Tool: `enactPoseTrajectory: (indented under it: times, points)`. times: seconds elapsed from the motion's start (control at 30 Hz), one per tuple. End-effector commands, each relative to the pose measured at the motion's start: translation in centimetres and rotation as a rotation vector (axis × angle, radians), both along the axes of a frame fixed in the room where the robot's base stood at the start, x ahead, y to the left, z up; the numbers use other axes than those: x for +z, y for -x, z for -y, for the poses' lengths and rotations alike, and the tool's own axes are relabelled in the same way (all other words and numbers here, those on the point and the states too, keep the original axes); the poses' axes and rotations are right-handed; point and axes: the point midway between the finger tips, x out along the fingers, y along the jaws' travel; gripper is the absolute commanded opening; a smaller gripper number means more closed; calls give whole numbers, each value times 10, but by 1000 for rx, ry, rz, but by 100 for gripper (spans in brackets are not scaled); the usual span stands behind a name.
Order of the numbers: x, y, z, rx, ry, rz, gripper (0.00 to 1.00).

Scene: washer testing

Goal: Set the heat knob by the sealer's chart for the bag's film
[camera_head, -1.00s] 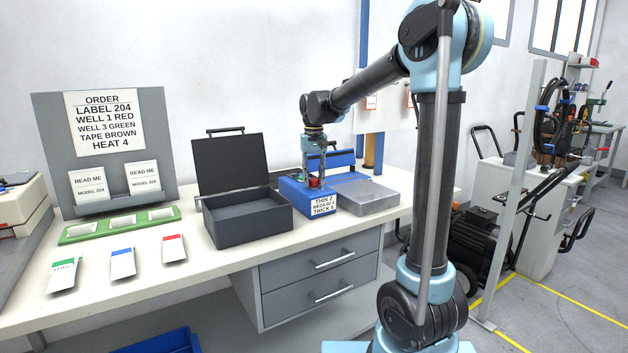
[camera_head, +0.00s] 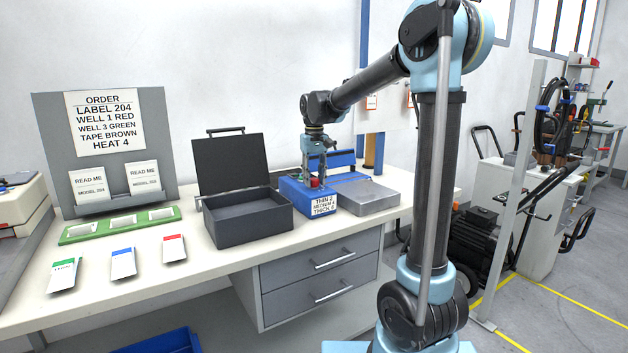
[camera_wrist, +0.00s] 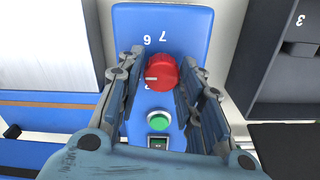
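The sealer (camera_head: 292,193) is a blue box with a white chart (camera_head: 325,204) on its front, reading THIN 2, MEDIUM, whose number I cannot read surely, and THICK 6. Its red heat knob (camera_wrist: 161,72) sits on the blue panel, with a white mark pointing left in the wrist view. Upside-down digits 7 and 6 show above it; other digits are mostly hidden. My gripper (camera_wrist: 163,58) is open, with one finger on each side of the knob; the right finger stands apart from it. A bag with a green strip (camera_head: 65,272) lies on the bench, its small print unclear.
A green button (camera_wrist: 159,120) and a small switch (camera_wrist: 158,143) lie below the knob. An open dark case (camera_head: 248,218) stands left of the sealer. An order board (camera_head: 105,122) reads HEAT 4. Blue-strip (camera_head: 123,263) and red-strip (camera_head: 174,249) packets lie on the bench.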

Motion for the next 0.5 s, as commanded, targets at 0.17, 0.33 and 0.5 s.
enactPoseTrajectory:
  times: [0.17, 0.33, 0.5]
  points:
    - [0, 0, 0, 0, -1, 0, 51]
    - [0, 0, 0, 0, -1, 0, 51]
    - [7, 0, 0, 0, -1, 0, 51]
